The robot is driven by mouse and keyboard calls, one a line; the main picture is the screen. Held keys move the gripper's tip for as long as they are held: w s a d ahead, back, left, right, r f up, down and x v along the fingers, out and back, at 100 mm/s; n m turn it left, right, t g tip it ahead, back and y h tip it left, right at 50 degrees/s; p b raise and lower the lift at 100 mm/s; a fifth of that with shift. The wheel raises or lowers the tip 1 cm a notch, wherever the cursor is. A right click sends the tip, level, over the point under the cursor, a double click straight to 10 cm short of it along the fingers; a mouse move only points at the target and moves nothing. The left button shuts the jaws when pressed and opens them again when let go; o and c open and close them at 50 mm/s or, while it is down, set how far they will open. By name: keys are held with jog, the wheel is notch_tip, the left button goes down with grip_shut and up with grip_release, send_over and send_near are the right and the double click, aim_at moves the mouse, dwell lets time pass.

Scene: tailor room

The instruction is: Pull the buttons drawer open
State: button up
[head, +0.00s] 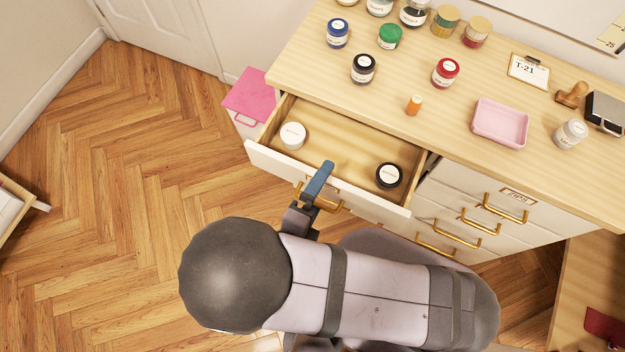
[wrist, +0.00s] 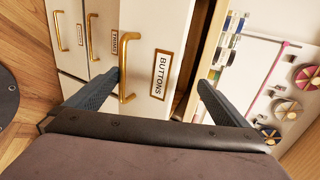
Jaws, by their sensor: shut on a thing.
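The buttons drawer (head: 370,206) is the top left drawer of the cabinet and stands open, its inside showing. A white-lidded jar (head: 293,135) and a black-lidded jar (head: 388,175) are in it. Its gold handle (wrist: 126,70) and BUTTONS label show in the wrist view. My gripper (head: 318,180) is at the drawer front, one dark finger reaching above it. In the wrist view, my gripper (wrist: 160,80) has its fingers spread to either side, the left one by the handle.
Several jars, a pink tray (head: 499,122), an orange spool (head: 414,105) and a stamp (head: 571,95) are on the countertop (head: 310,45). Closed drawers with gold handles (head: 503,212) are at the right. The floor (head: 130,150) at left is clear.

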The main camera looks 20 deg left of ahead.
aim_at(335, 186)
notch_tip(335, 186, up, 6)
jog(key=p, duration=0.3)
jog(key=shift+w+r+t+p, duration=0.25)
jog(key=shift+w+t+p, duration=0.05)
jog(key=shift+w+p, duration=0.1)
jog(key=d+f+g+h+p, duration=0.1)
jog(key=g, duration=0.1)
jog(key=d+f+g+p, duration=0.1)
jog(key=g+p, duration=0.1)
jog(key=shift+d+f+m+h, duration=0.15)
jog(key=shift+m+h, duration=0.15)
jog(key=shift+h, duration=0.1)
jog(key=c, duration=1.2)
jog(key=shift+o, duration=0.2)
jog(key=shift+s+f+g+p, duration=0.2)
jog(key=shift+f+g+p, duration=0.05)
jog(key=shift+g+p, duration=0.6)
jog(key=a+g+p, duration=0.1)
jog(key=g, duration=0.1)
jog(key=s+a+g+y+p, duration=0.1)
jog(key=g, duration=0.1)
jog(key=s+a+g+p, duration=0.1)
jog(key=g+p, duration=0.1)
jog(key=shift+a+r+y, duration=0.25)
jog(key=shift+a+y, duration=0.1)
jog(key=shift+y, duration=0.05)
jog(key=shift+f, duration=0.1)
